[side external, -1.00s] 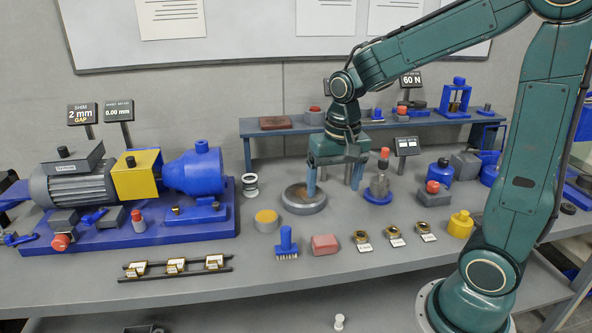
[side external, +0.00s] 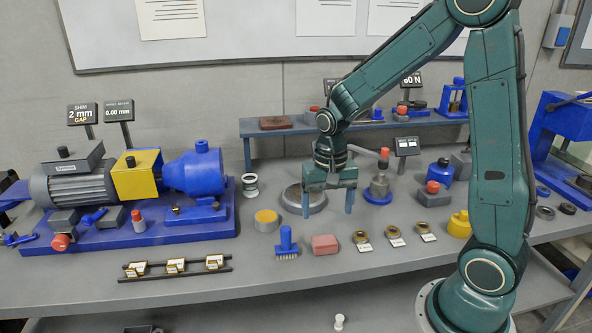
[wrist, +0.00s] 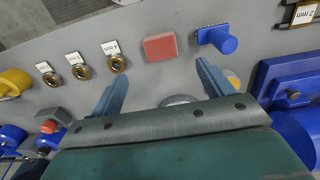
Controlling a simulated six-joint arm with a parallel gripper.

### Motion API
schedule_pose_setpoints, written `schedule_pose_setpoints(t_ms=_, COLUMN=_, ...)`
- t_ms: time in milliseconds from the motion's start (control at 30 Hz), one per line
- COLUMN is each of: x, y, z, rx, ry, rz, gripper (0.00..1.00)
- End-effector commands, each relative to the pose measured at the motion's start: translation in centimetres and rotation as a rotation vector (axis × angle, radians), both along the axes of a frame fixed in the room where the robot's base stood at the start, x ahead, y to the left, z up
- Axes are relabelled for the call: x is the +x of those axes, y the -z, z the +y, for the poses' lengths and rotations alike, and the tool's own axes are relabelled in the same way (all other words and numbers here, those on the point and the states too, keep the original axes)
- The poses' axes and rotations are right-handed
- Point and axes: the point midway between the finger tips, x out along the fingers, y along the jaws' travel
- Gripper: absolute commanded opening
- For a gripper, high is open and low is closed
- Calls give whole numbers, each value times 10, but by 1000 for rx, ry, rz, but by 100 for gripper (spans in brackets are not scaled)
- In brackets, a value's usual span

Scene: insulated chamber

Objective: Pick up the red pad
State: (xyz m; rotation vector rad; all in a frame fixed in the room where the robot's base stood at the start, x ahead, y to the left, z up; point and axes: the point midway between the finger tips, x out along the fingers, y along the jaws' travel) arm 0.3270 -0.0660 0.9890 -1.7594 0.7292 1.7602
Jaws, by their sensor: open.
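The red pad (side external: 325,244) is a small block lying flat on the grey bench near its front edge. It also shows in the wrist view (wrist: 160,47), ahead of my fingers and between their lines. My gripper (side external: 328,213) is open and empty, fingers pointing down, above and behind the pad. Its two blue fingers (wrist: 160,80) are spread wide in the wrist view and touch nothing that I can see.
A blue brush (side external: 286,243) stands close left of the pad. Several brass rings, such as one (side external: 361,237), lie to its right with labels. A yellow-topped disc (side external: 266,220) and a round grey dish (side external: 291,196) are behind. The bench in front of the pad is clear.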

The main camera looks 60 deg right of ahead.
Motion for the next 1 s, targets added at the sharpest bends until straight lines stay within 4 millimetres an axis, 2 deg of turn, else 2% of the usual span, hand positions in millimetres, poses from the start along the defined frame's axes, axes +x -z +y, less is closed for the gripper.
schedule_pose_setpoints(t_ms=100, x=-1, y=18, z=0, rx=1, ry=0, rz=4, gripper=80)
schedule_pose_setpoints(t_ms=300, x=-1, y=37, z=0, rx=1, ry=0, rz=2, gripper=80)
schedule_pose_setpoints(t_ms=733, x=0, y=45, z=0, rx=0, ry=0, rz=1, gripper=80)
schedule_pose_setpoints(t_ms=1000, x=1, y=69, z=0, rx=1, ry=0, rz=4, gripper=80)
